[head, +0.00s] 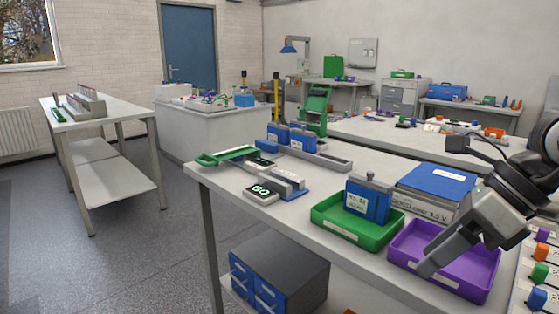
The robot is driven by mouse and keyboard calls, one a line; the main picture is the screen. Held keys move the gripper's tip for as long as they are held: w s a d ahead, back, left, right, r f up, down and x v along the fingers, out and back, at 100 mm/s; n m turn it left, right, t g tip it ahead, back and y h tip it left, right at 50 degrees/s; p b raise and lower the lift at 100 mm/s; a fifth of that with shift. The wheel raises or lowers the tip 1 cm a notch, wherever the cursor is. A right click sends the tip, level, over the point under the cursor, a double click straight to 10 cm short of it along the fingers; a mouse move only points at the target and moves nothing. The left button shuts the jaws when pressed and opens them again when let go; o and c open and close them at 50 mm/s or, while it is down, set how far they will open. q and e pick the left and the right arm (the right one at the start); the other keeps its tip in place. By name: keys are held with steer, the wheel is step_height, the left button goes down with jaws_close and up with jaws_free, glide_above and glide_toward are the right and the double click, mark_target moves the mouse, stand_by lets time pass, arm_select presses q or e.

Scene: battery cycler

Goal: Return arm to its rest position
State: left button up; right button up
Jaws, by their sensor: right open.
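My right gripper (432,262) comes in from the right edge, above the purple tray (478,287). Its fingers are open and nothing shows between them. A blue battery (367,203) with a white label stands upright in the green tray (342,230), left of the gripper and apart from it. The purple tray looks empty where it is visible; the gripper hides part of it. My left gripper is not in view.
Behind the trays is a blue-topped box (437,182). Further left on the table are two blue batteries (302,138) in a grey holder, a green tray-like piece (226,155) and a "GO" block (261,192). Coloured connectors (538,274) line the right edge.

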steer(key=s+a+m+t+y, duration=0.2)
steer(key=a+m+y, duration=0.8)
steer(key=a+y, duration=0.55)
steer(key=w+d+f+m+t+h+p, duration=0.1)
steer(key=w+d+f+m+t+h, duration=0.15)
steer(key=f+m+t+h, duration=0.7)
steer(key=w+d+f+m+t+h, duration=0.1)
steer(key=d+f+m+t+h, duration=0.35)
steer(key=m, duration=1.05)
steer(key=s+f+m+g+h, duration=0.2)
steer(key=s+f+m+g, duration=0.1)
steer(key=f, duration=0.5)
steer(key=s+a+f+m+g+h, duration=0.1)
steer(key=s+f+m+g, duration=0.3)
steer(key=s+f, duration=0.4)
steer(key=shift+s+f+m+g+h, duration=0.15)
steer(key=shift+f+m+g+h, duration=0.15)
steer(key=shift+f+m+h, duration=0.5)
